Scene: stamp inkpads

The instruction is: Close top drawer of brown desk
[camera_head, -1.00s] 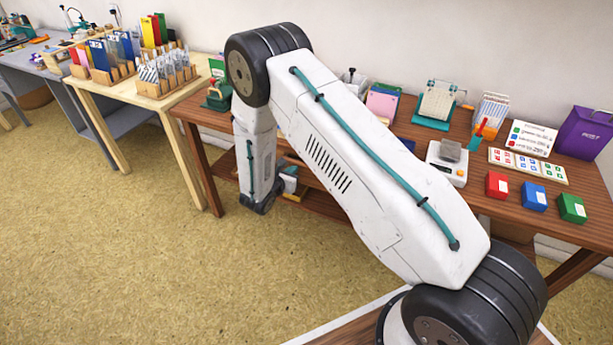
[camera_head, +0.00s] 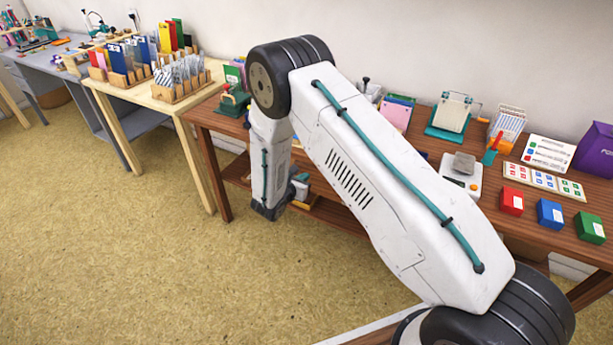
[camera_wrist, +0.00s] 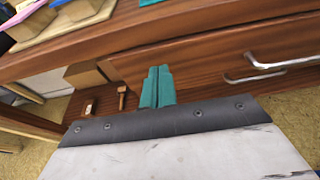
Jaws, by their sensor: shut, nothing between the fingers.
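The brown desk (camera_head: 330,212) runs along the wall in the head view, and my arm hides much of its front. In the wrist view, the desk front (camera_wrist: 185,52) has dark wood drawer fronts with two metal bar handles, an upper one (camera_wrist: 270,63) and a lower one (camera_wrist: 252,78), at the right. I cannot tell how far the top drawer stands out. My gripper (camera_wrist: 158,72) shows its teal fingers, shut together and empty, left of the handles and in front of the wood. I cannot tell whether they touch it. The fingers do not show clearly in the head view.
Red (camera_head: 511,201), blue (camera_head: 550,214) and green (camera_head: 589,227) boxes, a white scale (camera_head: 461,176) and a purple bag (camera_head: 596,152) stand on the desk. A lighter wooden table (camera_head: 187,104) adjoins at left. The floor (camera_head: 110,250) in front is clear.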

